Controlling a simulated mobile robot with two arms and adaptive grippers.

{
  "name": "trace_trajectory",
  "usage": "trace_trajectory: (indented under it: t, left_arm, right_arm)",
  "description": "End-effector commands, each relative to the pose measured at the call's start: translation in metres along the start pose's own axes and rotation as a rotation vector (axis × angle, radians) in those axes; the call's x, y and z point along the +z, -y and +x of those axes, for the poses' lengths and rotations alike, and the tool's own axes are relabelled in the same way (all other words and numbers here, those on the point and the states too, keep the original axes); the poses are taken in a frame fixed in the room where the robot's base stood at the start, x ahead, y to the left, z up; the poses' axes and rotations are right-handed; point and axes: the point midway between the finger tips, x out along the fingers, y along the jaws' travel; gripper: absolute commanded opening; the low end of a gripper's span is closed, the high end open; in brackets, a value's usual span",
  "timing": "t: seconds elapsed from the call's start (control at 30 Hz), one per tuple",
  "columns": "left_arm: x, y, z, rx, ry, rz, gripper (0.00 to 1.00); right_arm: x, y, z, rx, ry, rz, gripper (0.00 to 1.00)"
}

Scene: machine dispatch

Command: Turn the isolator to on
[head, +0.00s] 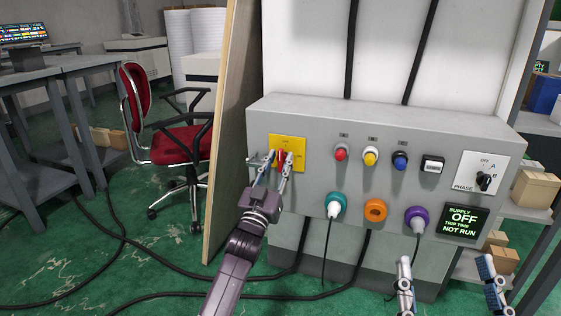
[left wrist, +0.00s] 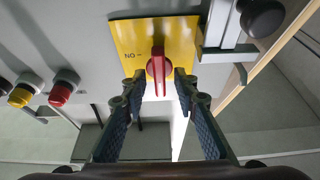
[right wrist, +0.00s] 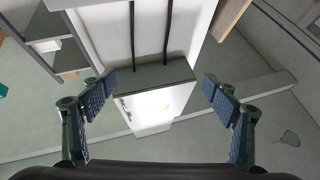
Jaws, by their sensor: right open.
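The isolator is a red handle (left wrist: 159,66) on a yellow plate (head: 297,147) at the left end of the grey panel front. In the left wrist view the handle stands vertical, with a label reading "NO" beside it. My left gripper (head: 274,159) is at the isolator. Its fingers stand on either side of the handle with small gaps, so it looks open; in the head view the fingers partly hide the handle. My right gripper (head: 446,272) is open and empty, low in front of the panel's right part. The display (head: 464,221) reads "SUPPLY OFF" and "NOT RUN".
Red (head: 341,153), yellow (head: 370,157) and blue (head: 400,161) buttons, a rocker switch (head: 432,164) and a phase selector (head: 484,181) line the panel. Teal (head: 336,203), orange (head: 375,210) and purple (head: 416,218) sockets sit below. A wooden board (head: 224,140) stands close left.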

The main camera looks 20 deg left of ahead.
Motion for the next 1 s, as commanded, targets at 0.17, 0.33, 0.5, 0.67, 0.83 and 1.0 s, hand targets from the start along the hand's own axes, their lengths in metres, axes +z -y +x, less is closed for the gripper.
trace_trajectory:
  t: [0.17, 0.33, 0.5, 0.67, 0.83, 1.0]
  left_arm:
    - [0.0, 0.0, 0.011, 0.0, 0.0, 0.0, 0.28]
    - [0.0, 0.0, 0.014, 0.0, 0.001, 0.0, 0.28]
    - [0.0, 0.0, 0.014, 0.0, 0.001, 0.0, 0.28]
    - [0.0, 0.0, 0.013, 0.0, 0.001, -0.001, 0.1]
    - [0.0, 0.0, 0.013, 0.0, 0.001, 0.0, 0.0]
    - [0.0, 0.0, 0.014, 0.006, 0.001, 0.014, 0.0]
  right_arm:
    - [-0.015, 0.002, -0.001, -0.003, -0.074, 0.003, 0.8]
    - [-0.02, 0.002, -0.001, -0.004, -0.093, 0.004, 0.8]
    - [-0.02, 0.002, -0.001, -0.004, -0.092, 0.004, 0.8]
    - [-0.02, 0.002, -0.001, -0.004, -0.091, 0.004, 0.8]
    - [-0.019, 0.002, -0.001, -0.004, -0.09, 0.004, 0.8]
    - [-0.016, 0.002, 0.0, -0.003, -0.068, 0.003, 0.8]
